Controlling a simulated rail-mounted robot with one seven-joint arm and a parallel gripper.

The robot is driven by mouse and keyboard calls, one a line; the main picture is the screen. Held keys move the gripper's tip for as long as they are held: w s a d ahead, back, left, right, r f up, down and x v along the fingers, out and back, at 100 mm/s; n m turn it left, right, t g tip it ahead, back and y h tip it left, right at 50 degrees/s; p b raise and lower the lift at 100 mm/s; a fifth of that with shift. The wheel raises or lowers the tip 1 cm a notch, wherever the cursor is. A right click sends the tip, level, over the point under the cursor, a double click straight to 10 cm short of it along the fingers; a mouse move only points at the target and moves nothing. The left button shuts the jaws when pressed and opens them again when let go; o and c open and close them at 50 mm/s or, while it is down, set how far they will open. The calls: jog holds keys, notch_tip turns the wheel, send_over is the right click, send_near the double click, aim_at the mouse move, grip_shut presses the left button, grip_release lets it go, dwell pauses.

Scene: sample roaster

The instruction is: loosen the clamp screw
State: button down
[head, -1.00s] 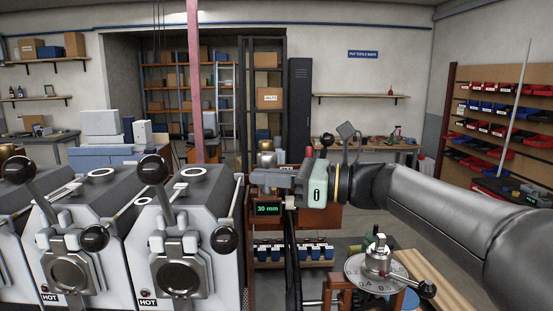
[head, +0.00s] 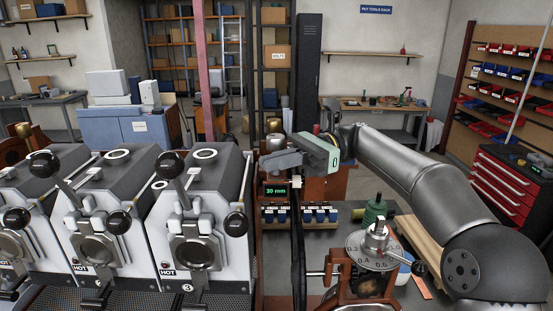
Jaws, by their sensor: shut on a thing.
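My gripper (head: 268,163) is in the middle of the head view, with a pale green body and dark grey jaws pointing left. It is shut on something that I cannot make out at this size. A round grey dial (head: 352,248) with numbers stands below and to the right of the gripper. A silver clamp-like head (head: 376,240) sits upright on the dial, with a black-knobbed lever at its right. I cannot pick out the clamp screw for certain. The gripper is above and apart from the dial.
White roasters (head: 200,225) marked HOT, with black-knobbed levers, fill the left. A 30 mm display (head: 276,190) is just below the gripper. A green bottle-like item (head: 374,210) stands behind the dial. A wooden board (head: 424,245) lies to its right. A red drawer cabinet (head: 510,190) stands far right.

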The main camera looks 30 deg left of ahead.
jog(key=shift+n+g+h, duration=0.3)
jog(key=shift+n+h, duration=0.1)
jog(key=shift+h, duration=0.2)
jog(key=c, duration=1.6)
grip_release()
jog(key=shift+s, duration=0.1)
jog(key=shift+v, duration=3.8)
